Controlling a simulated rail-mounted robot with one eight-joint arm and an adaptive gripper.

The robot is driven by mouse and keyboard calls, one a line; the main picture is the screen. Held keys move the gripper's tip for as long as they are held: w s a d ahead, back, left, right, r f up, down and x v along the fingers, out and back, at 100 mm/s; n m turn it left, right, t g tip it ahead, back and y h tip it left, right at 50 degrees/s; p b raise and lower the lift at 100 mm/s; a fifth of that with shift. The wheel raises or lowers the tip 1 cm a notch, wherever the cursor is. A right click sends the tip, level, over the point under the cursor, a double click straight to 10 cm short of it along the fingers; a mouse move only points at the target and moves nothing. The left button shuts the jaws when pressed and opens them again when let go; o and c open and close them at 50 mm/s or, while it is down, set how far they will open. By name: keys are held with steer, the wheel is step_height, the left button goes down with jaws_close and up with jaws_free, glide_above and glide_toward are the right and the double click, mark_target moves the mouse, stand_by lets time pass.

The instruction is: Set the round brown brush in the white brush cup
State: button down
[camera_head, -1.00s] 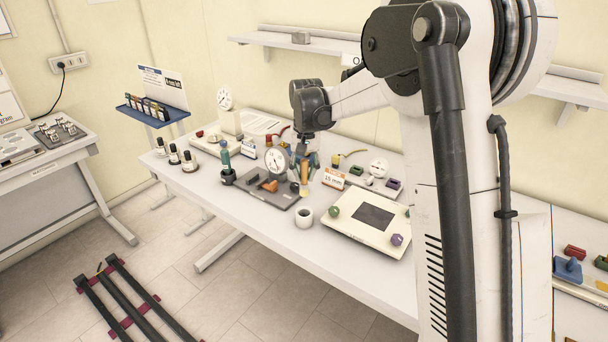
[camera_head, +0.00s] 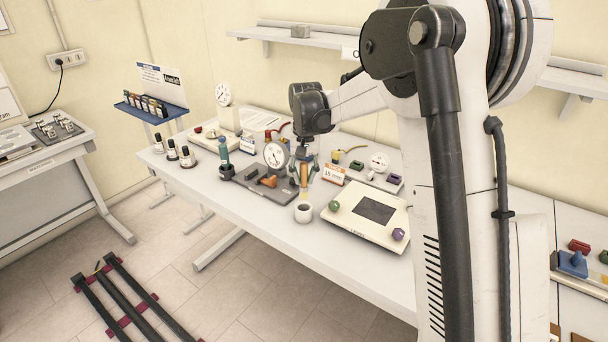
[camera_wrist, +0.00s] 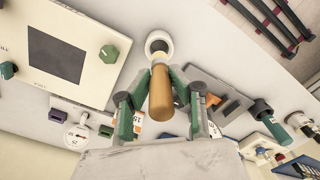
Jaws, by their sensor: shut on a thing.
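The round brown brush (camera_wrist: 161,95) is held between the green-lined fingers of my gripper (camera_wrist: 160,92). In the head view the brush (camera_head: 304,178) hangs roughly upright below my gripper (camera_head: 304,160). The white brush cup (camera_head: 303,214) stands on the table directly under the brush's lower end. In the wrist view the cup (camera_wrist: 158,36) shows its dark opening just beyond the pale end of the brush, which overlaps the cup's near rim. I cannot tell whether the brush end is inside the cup or just above it.
A cream device with a dark panel (camera_head: 374,209) and knobs stands right of the cup. A grey plate with a dial gauge (camera_head: 275,155) is behind left. A teal-handled tool in a dark holder (camera_head: 226,172) stands farther left. The table front is clear.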

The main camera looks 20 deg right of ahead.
mark_target(305, 164)
steer(key=shift+f+b, duration=0.7)
steer(key=shift+f, duration=0.6)
steer(key=shift+b, duration=0.5)
stand_by(0.8)
steer(key=shift+f+b, duration=1.95)
steer(key=shift+f, duration=0.9)
steer(key=c, duration=1.5)
jaws_free()
steer(key=shift+r, duration=0.15)
step_height(305, 164, up, 12)
steer(key=shift+d+f, duration=0.1)
steer(key=shift+s, duration=0.1)
